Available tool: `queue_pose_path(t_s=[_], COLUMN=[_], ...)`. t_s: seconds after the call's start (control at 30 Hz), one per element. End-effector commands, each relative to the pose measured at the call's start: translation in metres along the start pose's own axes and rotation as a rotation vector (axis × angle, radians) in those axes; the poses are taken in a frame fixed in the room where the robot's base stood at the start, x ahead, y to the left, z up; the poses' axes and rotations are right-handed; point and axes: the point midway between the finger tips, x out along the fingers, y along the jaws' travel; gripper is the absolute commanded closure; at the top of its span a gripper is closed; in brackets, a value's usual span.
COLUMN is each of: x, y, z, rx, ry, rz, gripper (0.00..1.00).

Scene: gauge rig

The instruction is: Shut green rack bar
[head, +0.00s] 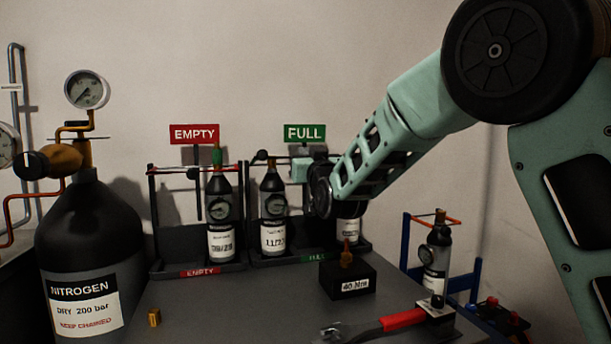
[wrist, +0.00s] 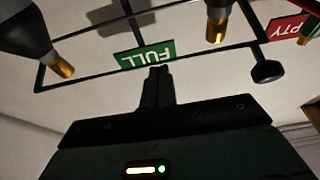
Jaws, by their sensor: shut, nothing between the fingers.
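The FULL rack (head: 255,258) stands against the wall under a green FULL sign (head: 304,132). It holds two dark bottles, the left one (head: 273,207) clear to see and the right one (head: 348,229) partly behind my arm. In the wrist view, which is upside down, thin dark and green rails (wrist: 100,76) frame the rack's top, with a black knob (wrist: 267,72) at one end. My gripper (wrist: 157,74) is shut and empty, close to the rails and overlapping the green sign in that view. I cannot tell whether it touches the bar or how far the bar is swung.
An EMPTY rack (head: 160,268) with a red bar and one bottle (head: 220,215) stands to the left. A large nitrogen cylinder (head: 88,235) is at far left. A black block (head: 348,274), red-handled tool (head: 402,320) and blue stand (head: 405,240) occupy the front right.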

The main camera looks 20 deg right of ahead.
Motion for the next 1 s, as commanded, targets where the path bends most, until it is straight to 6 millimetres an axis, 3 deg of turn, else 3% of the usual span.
queue_pose_path(t_s=[0.03,0.3,1.0], x=[-0.005,-0.011,-0.013], y=[0.001,0.0,0.0], z=[0.014,0.024,0.026], rx=[0.0,-0.001,-0.001], ry=[0.027,0.158,0.268], rz=[0.001,0.0,0.0], gripper=[1.0,1.0,1.0])
